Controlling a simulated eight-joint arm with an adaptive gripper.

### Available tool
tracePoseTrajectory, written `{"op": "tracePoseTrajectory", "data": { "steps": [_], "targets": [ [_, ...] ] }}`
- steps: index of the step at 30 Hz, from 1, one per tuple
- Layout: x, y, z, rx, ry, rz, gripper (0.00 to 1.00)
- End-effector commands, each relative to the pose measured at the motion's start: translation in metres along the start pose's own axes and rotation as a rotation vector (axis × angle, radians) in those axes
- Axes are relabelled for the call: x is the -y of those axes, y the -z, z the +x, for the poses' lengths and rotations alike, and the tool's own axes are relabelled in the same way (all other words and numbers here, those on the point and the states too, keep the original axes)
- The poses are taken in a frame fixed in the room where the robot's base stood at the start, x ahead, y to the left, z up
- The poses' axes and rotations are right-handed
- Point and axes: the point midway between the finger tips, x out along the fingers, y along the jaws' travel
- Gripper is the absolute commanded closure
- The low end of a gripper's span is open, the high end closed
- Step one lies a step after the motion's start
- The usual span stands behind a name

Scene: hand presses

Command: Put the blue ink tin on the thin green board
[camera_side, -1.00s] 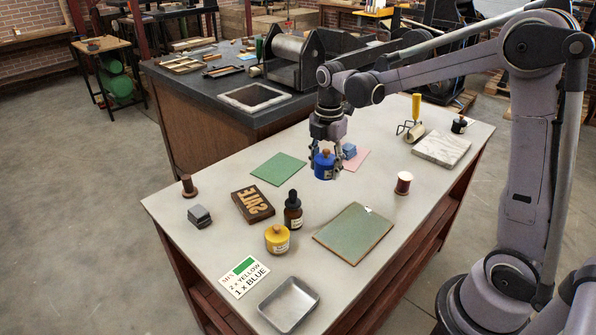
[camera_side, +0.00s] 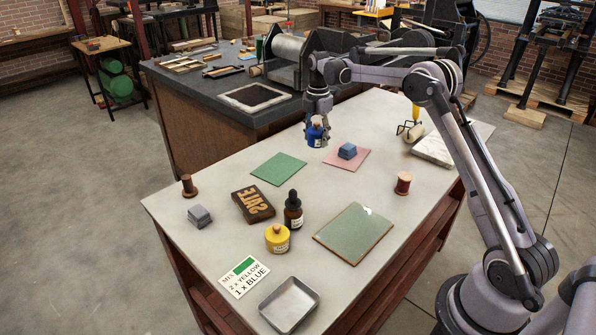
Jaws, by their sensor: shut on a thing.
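The blue ink tin (camera_side: 314,137), with a pale label and a brown knob on top, is upright in my gripper (camera_side: 318,121). My gripper is shut on it from above and appears to hold it above the far part of the pale table. The thin green board (camera_side: 278,169) lies flat and bare on the table, to the left of and nearer than the held tin. A second green board (camera_side: 354,234) with a brown edge lies closer to the front.
A brown letter block (camera_side: 253,205), a dropper bottle (camera_side: 293,211), a yellow tin (camera_side: 277,239) and a metal tray (camera_side: 289,304) stand nearer. A dark bench (camera_side: 180,95) borders the table.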

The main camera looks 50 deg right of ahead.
Motion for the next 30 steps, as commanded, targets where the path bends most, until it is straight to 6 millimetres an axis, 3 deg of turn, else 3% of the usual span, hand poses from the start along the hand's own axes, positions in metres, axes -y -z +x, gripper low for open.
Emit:
{"op": "tracePoseTrajectory", "data": {
  "steps": [12,22,30],
  "targets": [
    [-0.055,0.06,0.048,0.0,0.0,-0.003,0.91],
    [-0.067,0.073,0.063,0.0,0.0,0.0,0.91],
    [-0.067,0.073,0.096,0.0,-0.001,0.0,0.91]
  ]
}}
